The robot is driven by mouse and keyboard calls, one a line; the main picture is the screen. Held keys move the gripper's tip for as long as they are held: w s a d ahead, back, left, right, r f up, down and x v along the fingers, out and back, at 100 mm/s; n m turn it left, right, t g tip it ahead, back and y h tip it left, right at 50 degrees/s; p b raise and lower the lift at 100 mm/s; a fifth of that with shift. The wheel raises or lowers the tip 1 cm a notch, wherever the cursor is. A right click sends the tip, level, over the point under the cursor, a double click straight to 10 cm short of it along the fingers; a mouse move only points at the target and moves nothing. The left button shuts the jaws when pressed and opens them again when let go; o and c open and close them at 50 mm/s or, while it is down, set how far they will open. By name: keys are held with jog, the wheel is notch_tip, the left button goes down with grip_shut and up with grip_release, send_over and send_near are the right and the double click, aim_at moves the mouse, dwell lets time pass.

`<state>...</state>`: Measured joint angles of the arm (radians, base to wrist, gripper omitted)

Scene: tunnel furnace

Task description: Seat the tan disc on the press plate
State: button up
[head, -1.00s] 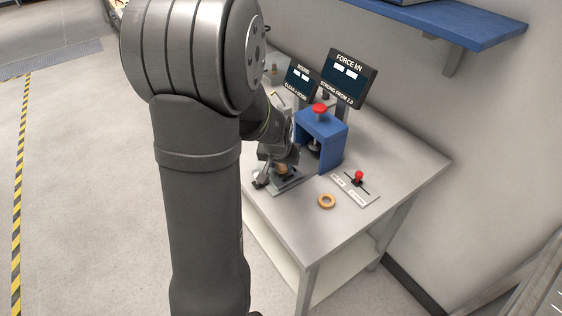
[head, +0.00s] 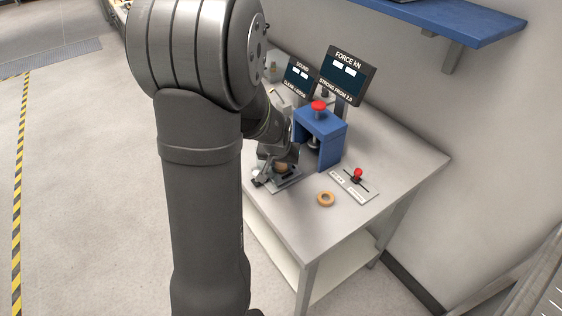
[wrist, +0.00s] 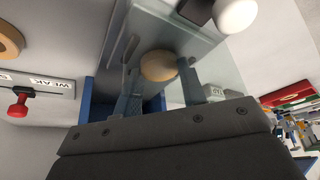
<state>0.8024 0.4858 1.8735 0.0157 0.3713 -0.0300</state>
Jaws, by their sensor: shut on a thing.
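The tan disc (wrist: 158,65) is between the fingers of my gripper (wrist: 160,78) in the wrist view. My gripper is shut on it. In the head view a small tan part of the disc (head: 283,168) shows under my gripper (head: 277,166), low over a grey plate (head: 286,182) in front of the blue press (head: 331,148). In the wrist view a flat grey-green plate (wrist: 185,28) is seen behind the disc. I cannot tell whether the disc touches the plate. My arm hides part of the plate and the press's left side.
A tan ring (head: 326,199) lies on the table (head: 315,228). Right of the press stands a red-knobbed lever on a labelled plate (head: 352,185). Two display screens (head: 347,76) stand behind the press. The table's front right is clear.

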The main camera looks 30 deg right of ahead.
jog(key=shift+s+a+f, duration=0.2)
jog(key=shift+a+f, duration=0.35)
jog(key=shift+f, duration=0.1)
jog(key=o, duration=0.9)
jog(key=shift+o, duration=0.8)
jog(key=d+v, duration=0.1)
jog(key=v, duration=1.7)
jog(key=shift+w+r, duration=0.35)
jog(key=shift+r, duration=0.1)
jog(key=shift+d, duration=0.15)
jog(key=x, duration=0.9)
jog(key=shift+a, duration=0.2)
jog(key=shift+s, duration=0.1)
jog(key=shift+c, duration=0.2)
